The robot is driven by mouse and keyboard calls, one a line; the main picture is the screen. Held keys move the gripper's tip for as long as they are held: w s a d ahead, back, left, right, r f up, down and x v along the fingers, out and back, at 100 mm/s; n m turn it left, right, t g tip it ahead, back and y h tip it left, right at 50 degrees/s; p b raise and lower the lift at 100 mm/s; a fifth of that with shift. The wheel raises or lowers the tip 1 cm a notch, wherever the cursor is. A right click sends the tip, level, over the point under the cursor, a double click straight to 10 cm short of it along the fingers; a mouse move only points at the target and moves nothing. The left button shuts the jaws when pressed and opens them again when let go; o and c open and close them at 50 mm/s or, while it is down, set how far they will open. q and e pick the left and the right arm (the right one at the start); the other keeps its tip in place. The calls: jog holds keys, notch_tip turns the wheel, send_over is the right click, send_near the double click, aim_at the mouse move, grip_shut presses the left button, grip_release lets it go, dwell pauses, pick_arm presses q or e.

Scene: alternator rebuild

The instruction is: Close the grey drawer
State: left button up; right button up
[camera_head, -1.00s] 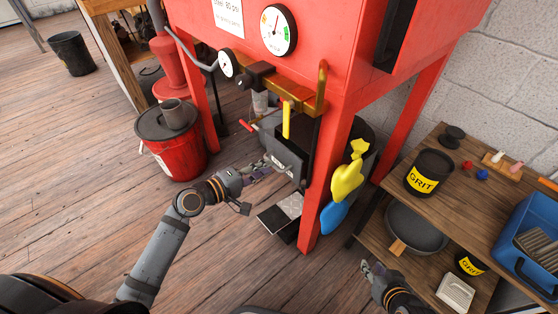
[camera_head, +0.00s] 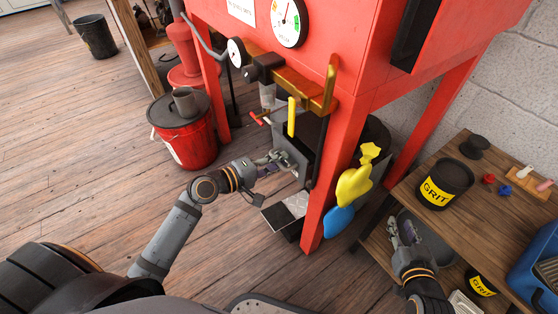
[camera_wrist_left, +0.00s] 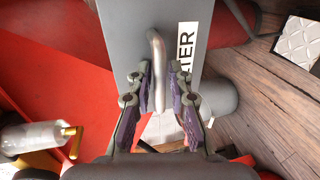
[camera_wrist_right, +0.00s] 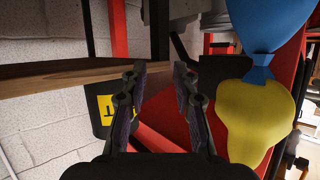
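The grey drawer (camera_head: 297,148) sits low under the red cabinet. My left gripper (camera_head: 280,160) is at the drawer front. Its purple-padded fingers (camera_wrist_left: 161,80) are open, one on each side of the handle's lower end. I cannot tell whether they touch it, nor how far out the drawer stands. My right gripper (camera_head: 405,232) is open and empty by the wooden shelf; its fingers (camera_wrist_right: 160,80) have nothing between them.
A red bucket (camera_head: 185,140) stands left. The wooden shelf (camera_head: 470,215) holds a grit tub (camera_head: 444,181).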

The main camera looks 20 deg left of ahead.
pick_arm(q)
grip_shut()
jog(key=shift+w, duration=0.1)
dwell(0.3)
